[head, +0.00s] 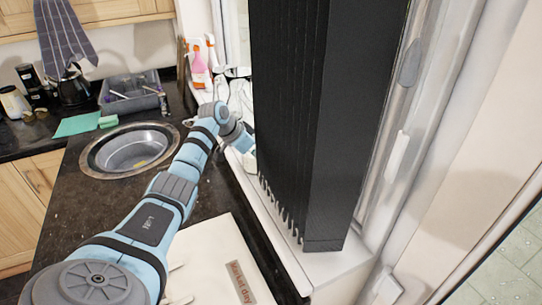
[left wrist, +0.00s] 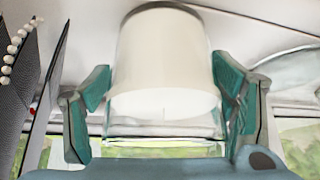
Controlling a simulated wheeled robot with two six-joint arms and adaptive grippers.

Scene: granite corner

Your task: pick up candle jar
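The candle jar (left wrist: 163,65) is a clear glass jar with white wax. In the left wrist view it stands between the two teal fingers of my left gripper (left wrist: 162,78). The fingers are spread about as wide as the jar, one on each side. A narrow gap seems to show at the left finger, and I cannot tell whether the pads touch the glass. In the head view my left arm reaches over the counter to the window sill, and its gripper and the jar are mostly hidden behind a tall black slatted object. My right gripper is not in view.
The tall black slatted object (head: 310,120) stands on the sill close to my left wrist. A round sink (head: 130,148), a grey dish tray (head: 130,104) and a pink spray bottle (head: 198,62) are at the back. A pale "Market day" bag or board (head: 215,245) lies below my arm.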

